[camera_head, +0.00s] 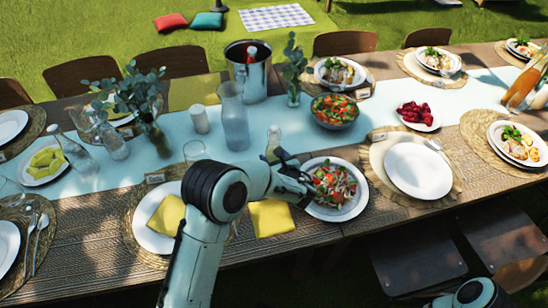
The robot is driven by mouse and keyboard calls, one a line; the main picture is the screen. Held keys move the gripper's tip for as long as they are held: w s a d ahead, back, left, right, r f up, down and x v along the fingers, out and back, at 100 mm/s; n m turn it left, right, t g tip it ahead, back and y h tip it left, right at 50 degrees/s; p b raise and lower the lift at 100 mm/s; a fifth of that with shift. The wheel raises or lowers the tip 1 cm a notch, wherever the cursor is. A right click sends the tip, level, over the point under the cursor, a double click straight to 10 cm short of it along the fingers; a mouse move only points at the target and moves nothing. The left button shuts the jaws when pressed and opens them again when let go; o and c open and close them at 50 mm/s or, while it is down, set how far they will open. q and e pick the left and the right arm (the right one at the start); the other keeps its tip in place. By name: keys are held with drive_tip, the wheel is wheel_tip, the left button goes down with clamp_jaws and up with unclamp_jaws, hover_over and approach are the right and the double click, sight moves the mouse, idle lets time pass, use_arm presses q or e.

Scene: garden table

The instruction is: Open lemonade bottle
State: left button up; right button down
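My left gripper (287,160) is over the table between a salad plate and a small clear bottle (273,140). The bottle stands upright just behind the gripper, and its lower part is hidden by my arm. Whether they touch, and whether the fingers are open or shut, I cannot tell. A larger bottle with orange liquid (523,88) is at the far right edge, partly cut off. Which of these is the lemonade bottle is not clear. Only a part of my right arm shows at the bottom right; its gripper is out of view.
A salad plate (355,202) is right of my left gripper. A glass carafe (233,120), a metal bucket (249,75) and a salad bowl (334,123) stand behind it. An empty plate (417,170) lies further right. Clear bottles (75,155) stand at the left.

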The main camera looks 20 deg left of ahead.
use_arm(q)
drive_tip(key=o, duration=1.6)
drive_tip(key=shift+d, duration=0.1)
drive_tip(key=v, duration=1.3)
drive_tip(key=shift+s+r, duration=0.1)
drive_tip(key=shift+s, duration=0.05)
